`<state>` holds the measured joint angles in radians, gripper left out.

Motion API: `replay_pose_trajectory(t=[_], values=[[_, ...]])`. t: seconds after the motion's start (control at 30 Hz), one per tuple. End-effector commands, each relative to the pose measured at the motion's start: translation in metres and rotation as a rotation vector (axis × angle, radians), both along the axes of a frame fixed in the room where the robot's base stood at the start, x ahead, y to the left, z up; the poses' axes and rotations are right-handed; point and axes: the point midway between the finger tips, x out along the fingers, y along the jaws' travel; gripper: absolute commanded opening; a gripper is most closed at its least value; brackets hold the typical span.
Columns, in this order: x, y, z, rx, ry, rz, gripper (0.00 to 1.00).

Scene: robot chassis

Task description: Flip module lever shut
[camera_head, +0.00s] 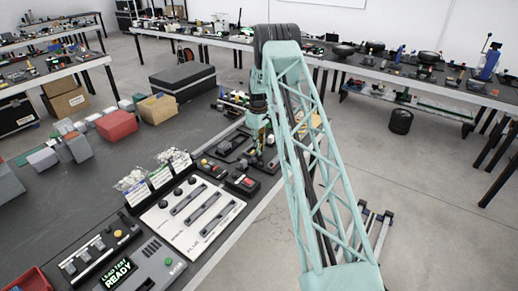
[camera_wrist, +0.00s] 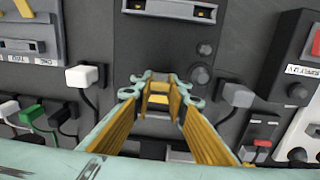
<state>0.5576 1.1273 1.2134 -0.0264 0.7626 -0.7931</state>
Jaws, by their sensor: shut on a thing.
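My gripper (camera_wrist: 160,92) reaches down to a dark grey panel (camera_wrist: 130,45) in the wrist view. Its yellow-lined fingers are close together at the tips around a small part, which I take to be the module lever (camera_wrist: 159,99). The fingers hide most of this lever, so its exact angle cannot be told. In the head view my gripper (camera_head: 262,140) is low over the dark modules near the right edge of the bench, partly behind my arm, and the lever cannot be made out there.
White (camera_wrist: 82,76) and grey (camera_wrist: 237,95) plugs with cables sit left and right of the fingers. A module with a red switch (camera_wrist: 314,42) stands at right. In the head view, a white slider panel (camera_head: 192,215) and a red box (camera_head: 116,125) lie on the bench.

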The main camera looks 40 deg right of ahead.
Motion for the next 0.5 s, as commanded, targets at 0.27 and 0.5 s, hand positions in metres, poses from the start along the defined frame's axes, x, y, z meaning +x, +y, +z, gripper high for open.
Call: replay_pose_trajectory(t=[0.27, 0.5], values=[[-0.0020, -0.0020, -0.0009, 0.011, -0.043, -0.003, 0.04], [-0.0032, -0.0022, -0.0013, 0.025, -0.094, -0.002, 0.04]])
